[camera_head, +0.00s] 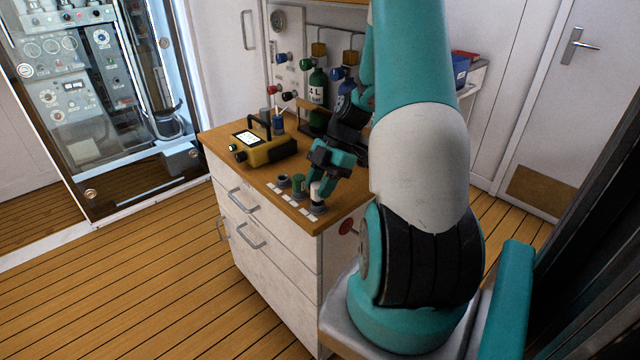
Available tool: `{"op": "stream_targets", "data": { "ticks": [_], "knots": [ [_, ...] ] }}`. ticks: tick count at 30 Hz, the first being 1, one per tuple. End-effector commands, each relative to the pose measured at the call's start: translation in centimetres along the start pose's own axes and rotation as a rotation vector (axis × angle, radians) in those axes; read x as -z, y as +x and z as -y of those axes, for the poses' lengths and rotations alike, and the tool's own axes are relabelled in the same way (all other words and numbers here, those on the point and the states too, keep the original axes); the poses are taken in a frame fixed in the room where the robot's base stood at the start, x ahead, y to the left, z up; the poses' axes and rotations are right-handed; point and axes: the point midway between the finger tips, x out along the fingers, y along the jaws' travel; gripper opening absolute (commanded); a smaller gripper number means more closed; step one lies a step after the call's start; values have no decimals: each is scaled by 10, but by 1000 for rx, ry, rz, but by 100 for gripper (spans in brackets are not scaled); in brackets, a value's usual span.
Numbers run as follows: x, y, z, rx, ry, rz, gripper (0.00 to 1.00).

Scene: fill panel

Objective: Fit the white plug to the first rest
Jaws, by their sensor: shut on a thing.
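My gripper (322,184) is at the front right corner of the wooden worktop (275,171), pointing down. It is shut on the white plug (315,190), which is upright between its fingers. The plug is at a dark grey round rest (319,209), the one nearest the front corner; I cannot tell whether it is seated in it or just above it. A green plug (298,184) stands beside it to the left. A dark round rest (283,181) is further left in the same row. The gripper's fingers hide part of the plug.
A yellow case (266,150) with a black handle stands behind the row. White labels (290,198) lie along the worktop's front edge. Green (317,88) and blue bottles stand at the wall panel. My arm hides the worktop's right side.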

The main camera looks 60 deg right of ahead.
Motion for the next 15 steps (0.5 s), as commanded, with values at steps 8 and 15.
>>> {"op": "stream_targets", "data": {
  "ticks": [8,15],
  "knots": [
    [-4,7,0,0,0,0,9],
    [-8,12,0,0,0,0,9]
  ]
}}
